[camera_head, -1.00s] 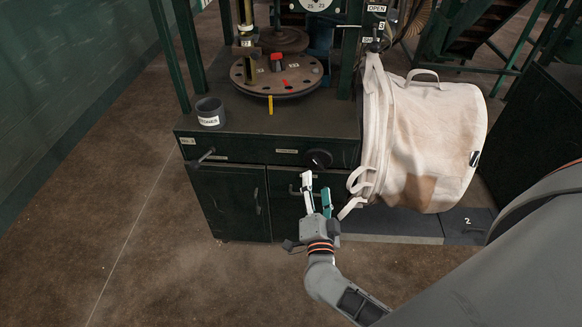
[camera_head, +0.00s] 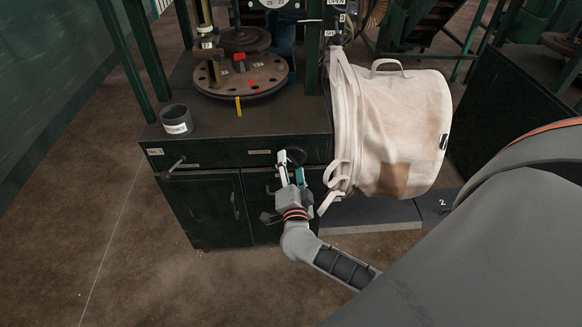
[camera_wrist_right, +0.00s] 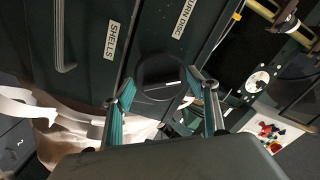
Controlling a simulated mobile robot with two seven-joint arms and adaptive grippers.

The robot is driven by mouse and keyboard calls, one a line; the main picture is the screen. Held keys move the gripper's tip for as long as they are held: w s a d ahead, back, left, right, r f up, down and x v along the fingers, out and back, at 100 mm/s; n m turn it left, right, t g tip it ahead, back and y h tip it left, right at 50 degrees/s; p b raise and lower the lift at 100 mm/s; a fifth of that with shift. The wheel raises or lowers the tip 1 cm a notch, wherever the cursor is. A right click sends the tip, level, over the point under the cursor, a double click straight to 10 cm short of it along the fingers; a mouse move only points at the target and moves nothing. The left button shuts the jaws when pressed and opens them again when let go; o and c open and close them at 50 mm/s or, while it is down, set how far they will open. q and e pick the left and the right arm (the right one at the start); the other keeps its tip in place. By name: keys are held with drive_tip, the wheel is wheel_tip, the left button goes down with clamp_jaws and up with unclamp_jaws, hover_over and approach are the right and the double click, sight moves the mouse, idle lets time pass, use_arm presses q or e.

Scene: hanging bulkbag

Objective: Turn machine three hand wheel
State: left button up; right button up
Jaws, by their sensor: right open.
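The dark round hand wheel (camera_head: 295,155) sits on the front panel of the green machine (camera_head: 225,155), right of centre. In the right wrist view the hand wheel (camera_wrist_right: 140,76) shows between the finger ends, near a "TURN DISC" label. My right gripper (camera_head: 291,166) is open and empty in front of the wheel, its fingers pointing at the panel. In the wrist view the right gripper (camera_wrist_right: 162,88) has a finger on each side of the wheel; I cannot tell whether they touch it. The fingers partly cover the wheel in the head view. My left gripper is not in view.
A large cream bulk bag (camera_head: 395,130) hangs close to the right of my gripper, with loose straps. A crank handle (camera_head: 173,167) sticks out at the panel's left. A grey pot (camera_head: 176,120) and a drilled disc (camera_head: 243,82) are on the machine top. Floor at left is clear.

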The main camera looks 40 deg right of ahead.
drive_tip(key=c, duration=1.1)
